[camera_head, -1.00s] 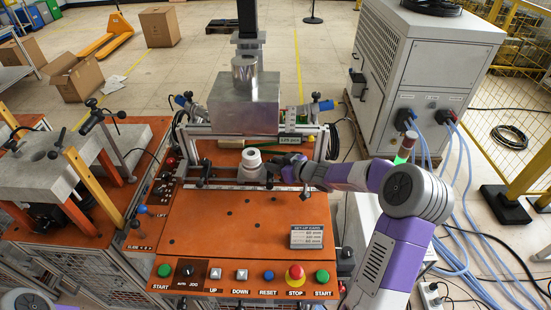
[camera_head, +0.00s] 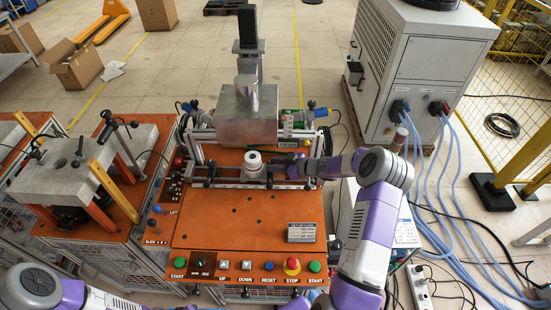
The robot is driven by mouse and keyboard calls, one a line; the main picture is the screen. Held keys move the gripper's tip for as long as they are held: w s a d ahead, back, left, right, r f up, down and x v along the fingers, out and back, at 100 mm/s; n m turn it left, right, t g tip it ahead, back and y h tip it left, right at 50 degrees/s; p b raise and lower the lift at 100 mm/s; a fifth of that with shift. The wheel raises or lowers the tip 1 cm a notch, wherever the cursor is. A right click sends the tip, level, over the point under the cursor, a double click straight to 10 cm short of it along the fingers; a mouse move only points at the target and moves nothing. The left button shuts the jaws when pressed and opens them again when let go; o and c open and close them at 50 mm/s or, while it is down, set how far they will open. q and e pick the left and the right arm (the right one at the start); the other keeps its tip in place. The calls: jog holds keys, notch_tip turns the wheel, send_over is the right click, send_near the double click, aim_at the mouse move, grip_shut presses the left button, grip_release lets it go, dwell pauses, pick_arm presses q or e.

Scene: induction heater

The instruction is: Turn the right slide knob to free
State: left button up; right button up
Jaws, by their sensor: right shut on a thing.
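The orange-topped induction heater (camera_head: 245,222) stands in the middle of the head view. A white and grey round fixture (camera_head: 252,163) sits at the centre of its slide rail (camera_head: 225,185). My right gripper (camera_head: 281,167) reaches in from the right, just right of this fixture. It is shut at the right part of the slide, where the right slide knob is; the dark fingers hide the knob, so its setting cannot be read. My left arm shows at the lower left, but its gripper is out of view.
A front row holds several buttons, including a red stop button (camera_head: 291,264). A metal block (camera_head: 248,115) on a column stands behind the slide. A second workstation (camera_head: 88,170) is at the left. A grey cabinet (camera_head: 430,70) with blue hoses stands at the right.

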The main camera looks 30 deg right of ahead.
jog(key=shift+w+d+r+n, duration=0.1)
jog(key=shift+r+n, duration=0.1)
jog(key=shift+n, duration=0.1)
jog(key=o, duration=1)
jog(key=shift+f, duration=0.15)
jog(key=v, duration=0.7)
jog(key=shift+s+d, duration=0.2)
jog(key=shift+d, duration=0.05)
